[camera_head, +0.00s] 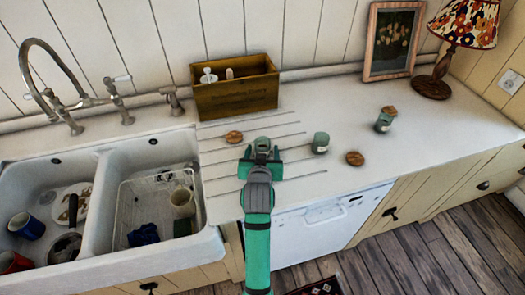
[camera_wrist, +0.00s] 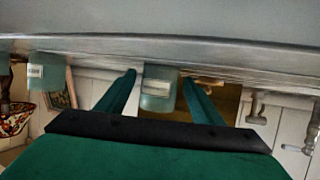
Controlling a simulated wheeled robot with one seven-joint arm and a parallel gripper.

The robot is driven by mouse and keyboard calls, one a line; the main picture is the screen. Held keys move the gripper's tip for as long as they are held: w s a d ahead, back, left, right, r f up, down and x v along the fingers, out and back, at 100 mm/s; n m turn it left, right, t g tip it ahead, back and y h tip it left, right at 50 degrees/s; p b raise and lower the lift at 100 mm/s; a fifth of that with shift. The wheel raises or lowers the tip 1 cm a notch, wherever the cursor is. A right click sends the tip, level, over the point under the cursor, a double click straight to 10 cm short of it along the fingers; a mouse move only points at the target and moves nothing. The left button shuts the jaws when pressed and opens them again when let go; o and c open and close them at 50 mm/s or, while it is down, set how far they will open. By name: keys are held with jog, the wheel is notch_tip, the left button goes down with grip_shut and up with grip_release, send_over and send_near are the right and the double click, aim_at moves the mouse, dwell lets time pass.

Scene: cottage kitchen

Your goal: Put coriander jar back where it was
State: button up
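A green-glass jar (camera_head: 263,144) with no lid on it stands on the counter at my gripper (camera_head: 262,157). In the wrist view, which is upside down, this jar (camera_wrist: 158,90) has a pale label and sits between my fingers, with a narrow gap on each side. My gripper is open. A second open jar (camera_head: 320,143) stands to the right, also in the wrist view (camera_wrist: 46,78). Labels are too small to read, so I cannot tell which is coriander.
Loose brown lids lie on the counter, one left (camera_head: 233,137) and one right (camera_head: 354,158). A wooden box (camera_head: 236,97) with small items stands behind. A lamp (camera_head: 433,87) and picture frame (camera_head: 392,40) are at back right. The double sink (camera_head: 105,215) is left.

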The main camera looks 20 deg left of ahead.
jog(key=shift+r, duration=0.25)
jog(key=v, duration=1.2)
dwell(0.3)
